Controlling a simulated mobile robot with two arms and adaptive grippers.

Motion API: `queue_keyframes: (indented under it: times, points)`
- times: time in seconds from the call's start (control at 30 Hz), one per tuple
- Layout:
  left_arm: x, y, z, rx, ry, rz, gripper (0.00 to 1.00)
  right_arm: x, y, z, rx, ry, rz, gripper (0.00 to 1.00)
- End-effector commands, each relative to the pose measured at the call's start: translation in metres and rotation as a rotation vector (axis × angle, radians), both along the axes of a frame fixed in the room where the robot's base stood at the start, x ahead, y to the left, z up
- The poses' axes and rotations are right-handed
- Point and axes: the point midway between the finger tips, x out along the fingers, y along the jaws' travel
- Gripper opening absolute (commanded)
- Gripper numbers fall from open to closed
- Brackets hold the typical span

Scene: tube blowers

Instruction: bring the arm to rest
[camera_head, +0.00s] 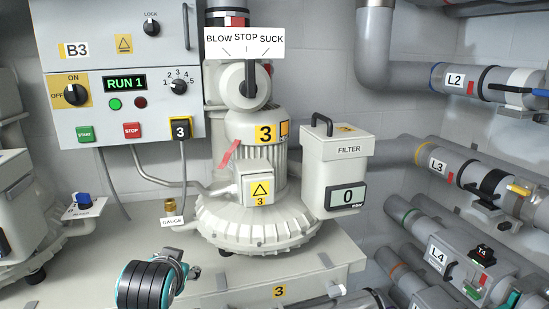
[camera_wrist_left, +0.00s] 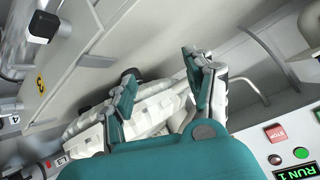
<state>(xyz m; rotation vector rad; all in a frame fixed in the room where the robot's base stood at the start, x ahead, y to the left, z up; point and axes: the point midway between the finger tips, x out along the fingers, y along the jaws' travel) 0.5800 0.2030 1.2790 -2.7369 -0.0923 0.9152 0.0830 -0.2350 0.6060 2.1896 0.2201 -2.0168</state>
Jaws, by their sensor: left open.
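My left arm comes in from the bottom of the head view, black with teal rings. Its gripper (camera_head: 178,268) is small and partly hidden behind the wrist, in front of the bench edge, below and left of blower 3 (camera_head: 262,165). In the left wrist view my left gripper (camera_wrist_left: 160,68) shows two teal-padded fingers spread apart with nothing between them. The pale ribbed blower body (camera_wrist_left: 150,108) lies beyond the fingers; I cannot see any contact. My right gripper is in neither view.
Control panel B3 (camera_head: 60,130) hangs at the back left, showing RUN 1. A filter box (camera_head: 335,180) stands right of the blower. The gauge fitting (camera_head: 171,208) is above the gripper. Pipes L2 (camera_head: 478,82), L3 (camera_head: 460,170) and L4 (camera_head: 440,255) line the right wall.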

Motion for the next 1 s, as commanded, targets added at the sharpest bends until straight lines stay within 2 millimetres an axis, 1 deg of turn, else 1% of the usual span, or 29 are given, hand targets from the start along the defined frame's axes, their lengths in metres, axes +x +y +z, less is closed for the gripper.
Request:
queue_keyframes:
  times: [0.03,0.07,0.1,0.17,0.2,0.27,0.3,0.37,0.4,0.5,0.63,0.8,0.87,0.9,0.97,1.0]
  points:
    - [-0.021,0.002,-0.039,-0.011,0.065,-0.005,0.54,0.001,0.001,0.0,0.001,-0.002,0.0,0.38]
    - [-0.033,0.003,-0.058,-0.018,0.096,-0.008,0.54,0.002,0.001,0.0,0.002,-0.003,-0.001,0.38]
    - [-0.049,0.004,-0.081,-0.028,0.137,-0.013,0.54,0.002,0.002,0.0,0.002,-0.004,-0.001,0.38]
    - [-0.077,0.005,-0.114,-0.044,0.199,-0.018,0.54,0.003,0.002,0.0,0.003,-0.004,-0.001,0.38]
    - [-0.096,0.006,-0.134,-0.054,0.241,-0.022,0.54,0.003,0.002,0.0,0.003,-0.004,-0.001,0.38]
    - [-0.127,0.006,-0.161,-0.069,0.301,-0.028,0.54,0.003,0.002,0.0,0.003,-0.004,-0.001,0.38]
    - [-0.145,0.006,-0.176,-0.079,0.337,-0.03,0.54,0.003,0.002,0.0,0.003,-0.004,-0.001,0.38]
    - [-0.171,0.006,-0.193,-0.093,0.384,-0.034,0.54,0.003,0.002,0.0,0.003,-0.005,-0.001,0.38]
    - [-0.187,0.007,-0.202,-0.099,0.412,-0.036,0.54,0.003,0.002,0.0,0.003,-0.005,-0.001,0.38]
    - [-0.22,0.006,-0.22,-0.117,0.474,-0.039,0.54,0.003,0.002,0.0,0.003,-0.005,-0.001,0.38]
    - [-0.258,0.005,-0.235,-0.136,0.54,-0.045,0.54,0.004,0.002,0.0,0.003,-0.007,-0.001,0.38]
    - [-0.303,0.004,-0.248,-0.159,0.617,-0.05,0.54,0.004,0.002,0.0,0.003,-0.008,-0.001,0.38]
    - [-0.316,0.003,-0.253,-0.166,0.641,-0.05,0.54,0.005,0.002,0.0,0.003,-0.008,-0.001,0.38]
    - [-0.308,0.003,-0.271,-0.164,0.64,-0.049,0.54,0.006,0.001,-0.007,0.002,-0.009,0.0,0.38]
    - [-0.304,0.002,-0.291,-0.163,0.646,-0.049,0.54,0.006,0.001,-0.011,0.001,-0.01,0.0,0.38]
    - [-0.301,0.002,-0.304,-0.163,0.649,-0.05,0.54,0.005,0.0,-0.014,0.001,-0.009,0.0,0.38]
